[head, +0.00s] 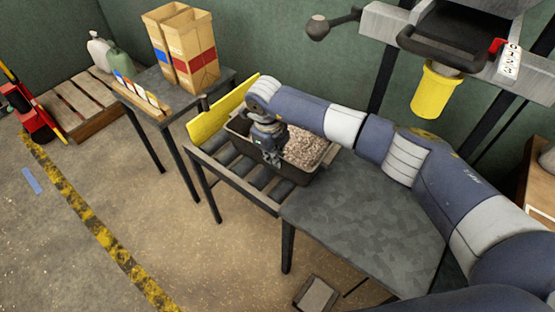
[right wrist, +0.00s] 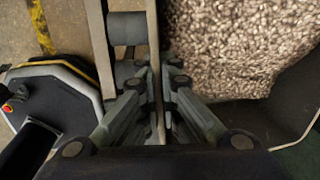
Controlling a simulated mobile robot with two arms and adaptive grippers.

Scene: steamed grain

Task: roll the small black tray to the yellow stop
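The small black tray (head: 294,174) is full of pale grain and sits on the roller conveyor. The yellow stop (head: 208,122) is an upright plate across the conveyor's left end. The tray's left end is close to it, with a strip of rollers showing between them at the near side; my arm hides part of the far side. My right gripper (head: 270,158) reaches down at the tray's near wall. In the right wrist view its fingers (right wrist: 158,72) are closed in on both sides of the tray's rim (right wrist: 153,28), with grain (right wrist: 240,45) to the right. My left gripper is not seen.
A grey table (head: 365,215) adjoins the conveyor's right end. A side table (head: 190,92) with paper grain bags (head: 185,50) stands beyond the stop. A yellow cup-shaped part (head: 436,90) hangs at upper right. The floor in front is mostly clear.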

